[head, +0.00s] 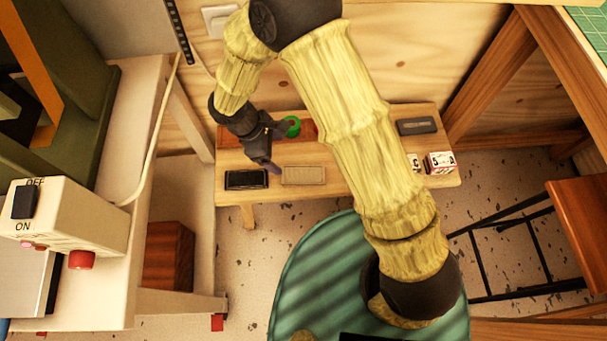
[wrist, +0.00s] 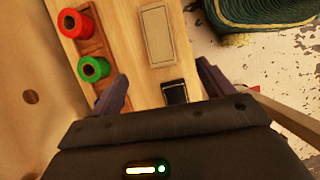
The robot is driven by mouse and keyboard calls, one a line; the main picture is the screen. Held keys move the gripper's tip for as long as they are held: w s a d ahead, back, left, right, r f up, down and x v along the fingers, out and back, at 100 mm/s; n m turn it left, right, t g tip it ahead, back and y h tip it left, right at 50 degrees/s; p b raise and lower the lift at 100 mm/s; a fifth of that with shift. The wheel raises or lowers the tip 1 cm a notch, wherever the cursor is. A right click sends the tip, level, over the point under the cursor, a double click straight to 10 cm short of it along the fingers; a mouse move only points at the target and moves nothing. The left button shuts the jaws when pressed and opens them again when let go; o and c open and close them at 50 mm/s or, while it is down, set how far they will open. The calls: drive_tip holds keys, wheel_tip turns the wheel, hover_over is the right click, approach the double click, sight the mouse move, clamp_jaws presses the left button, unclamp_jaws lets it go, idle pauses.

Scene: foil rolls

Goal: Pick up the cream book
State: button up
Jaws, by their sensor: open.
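The cream book (head: 303,175) lies flat on the wooden bench, near its front edge, just right of a black item. In the wrist view the cream book (wrist: 157,37) is a plain pale rectangle beyond my fingertips, roughly in line with the gap between them. My gripper (head: 278,148) is open and empty above the bench, behind and left of the book in the head view. In the wrist view both fingers of my gripper (wrist: 163,72) are spread, with nothing between them. The book is fully visible.
A black item (head: 246,179) lies left of the book on the bench (head: 335,188). A green roll (head: 291,127) stands in a reddish-brown holder (head: 307,132) behind; a red roll (wrist: 75,23) shows too. A dark grey item (head: 417,126) and white boxes (head: 441,162) are at right.

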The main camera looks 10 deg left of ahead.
drive_tip(key=b, duration=0.2)
approach(302, 174)
drive_tip(key=x, duration=0.2)
drive_tip(key=shift+s+f, duration=0.15)
drive_tip(key=shift+f, duration=0.3)
drive_tip(key=b+x, duration=0.2)
drive_tip(key=x, duration=0.3)
drive_tip(key=shift+w+d+b, duration=0.2)
drive_tip(key=shift+d+b, duration=0.05)
drive_tip(key=shift+b, duration=0.05)
drive_tip(key=shift+d, duration=0.1)
drive_tip(key=shift+c, duration=0.4)
drive_tip(key=c, duration=1)
